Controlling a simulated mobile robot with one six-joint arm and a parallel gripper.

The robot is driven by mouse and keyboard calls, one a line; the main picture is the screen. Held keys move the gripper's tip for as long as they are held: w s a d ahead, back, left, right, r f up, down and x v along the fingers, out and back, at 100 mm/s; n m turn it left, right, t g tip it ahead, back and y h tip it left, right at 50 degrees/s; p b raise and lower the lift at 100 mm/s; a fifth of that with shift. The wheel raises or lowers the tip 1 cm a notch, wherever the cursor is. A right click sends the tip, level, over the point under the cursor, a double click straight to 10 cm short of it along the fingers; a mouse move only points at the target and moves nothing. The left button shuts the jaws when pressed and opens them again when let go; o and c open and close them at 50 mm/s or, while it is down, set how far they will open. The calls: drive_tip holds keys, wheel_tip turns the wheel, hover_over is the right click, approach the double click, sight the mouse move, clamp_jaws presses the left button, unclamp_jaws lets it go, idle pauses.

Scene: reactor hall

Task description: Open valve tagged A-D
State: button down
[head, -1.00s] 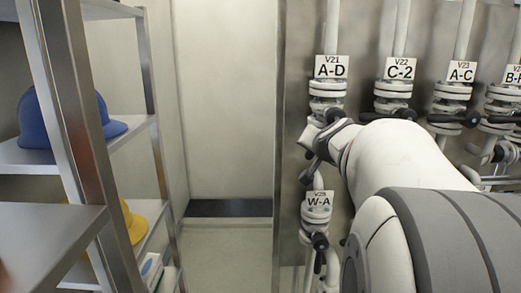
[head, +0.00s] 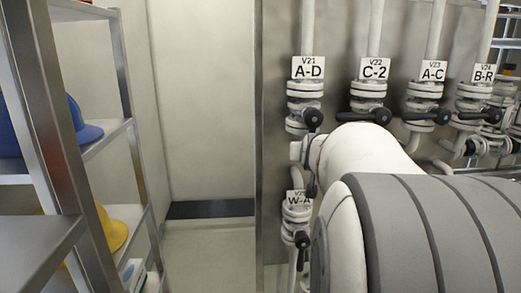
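The tag A-D (head: 309,68) sits above a white flanged valve (head: 305,90) on a vertical pipe. That valve has a dark handle with a round knob (head: 313,118), which appears to point toward me. My arm covers the area below and right of it. My gripper (head: 306,182) is only partly visible at the far end of the white arm, below the A-D knob and beside the W-A tag. It appears apart from the knob. Its fingers are mostly hidden or too small, so I cannot tell whether it is open.
Valves C-2 (head: 368,90), A-C (head: 422,90) and B-R (head: 474,92) stand in a row to the right, their dark handles crosswise. Valve W-A (head: 296,212) is below A-D. A metal shelf (head: 40,235) with helmets is at the left. Clear floor lies between.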

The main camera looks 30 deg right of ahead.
drive_tip(key=shift+s+f, duration=0.1)
drive_tip(key=shift+f, duration=0.3)
drive_tip(key=c, duration=1.6)
unclamp_jaws()
drive_tip(key=o, duration=0.3)
drive_tip(key=shift+r, duration=0.25)
drive_tip(key=shift+b+v, duration=0.45)
drive_tip(key=shift+v, duration=3.4)
